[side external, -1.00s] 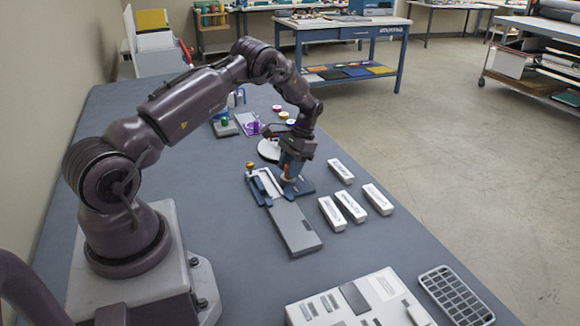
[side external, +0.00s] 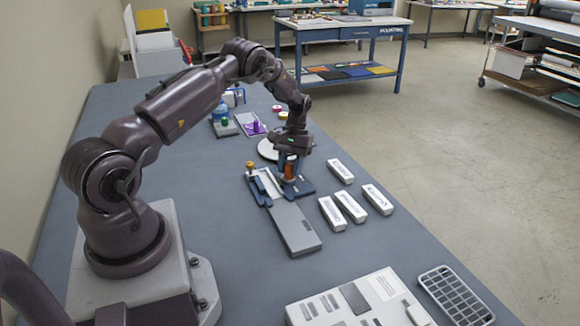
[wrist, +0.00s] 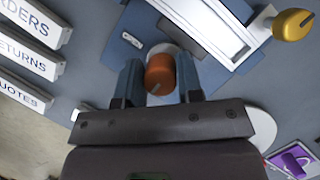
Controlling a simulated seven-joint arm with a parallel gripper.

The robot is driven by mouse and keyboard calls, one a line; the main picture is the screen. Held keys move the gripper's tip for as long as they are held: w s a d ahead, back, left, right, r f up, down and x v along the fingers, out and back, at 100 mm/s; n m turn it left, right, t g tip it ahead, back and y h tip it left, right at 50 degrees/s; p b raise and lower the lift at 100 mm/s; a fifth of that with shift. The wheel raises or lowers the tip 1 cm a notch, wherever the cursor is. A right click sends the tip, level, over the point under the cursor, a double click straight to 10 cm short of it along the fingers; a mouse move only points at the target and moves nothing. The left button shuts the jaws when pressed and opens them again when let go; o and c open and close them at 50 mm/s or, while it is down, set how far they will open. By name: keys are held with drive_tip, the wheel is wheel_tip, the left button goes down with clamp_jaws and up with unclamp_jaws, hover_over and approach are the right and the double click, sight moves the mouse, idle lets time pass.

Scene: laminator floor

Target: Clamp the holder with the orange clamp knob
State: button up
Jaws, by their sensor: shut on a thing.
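The orange clamp knob (wrist: 159,75) sits between the two fingers of my gripper (wrist: 161,84) in the wrist view. My gripper is shut on the knob. In the side view my gripper (side external: 290,172) points down at the blue base of the holder (side external: 302,189), and the orange knob (side external: 290,171) shows between its fingers. The holder carries a white and silver channel (wrist: 205,25), with a yellow knob (wrist: 293,25) at its far end; that yellow knob is also in the side view (side external: 250,165). A grey plate (side external: 295,230) extends from the holder toward the camera.
Several white labelled blocks (side external: 350,206) lie right of the holder. A white round disc (side external: 267,149) is just behind my gripper. A purple-handled stamp (side external: 258,127) stands further back. A pale panel (side external: 360,300) and a grid tray (side external: 456,294) lie at the front right.

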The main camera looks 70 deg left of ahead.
idle(0.3)
drive_tip(key=o, duration=0.9)
drive_tip(key=shift+r, duration=0.1)
drive_tip(key=v, duration=1.3)
drive_tip(key=shift+d, duration=0.1)
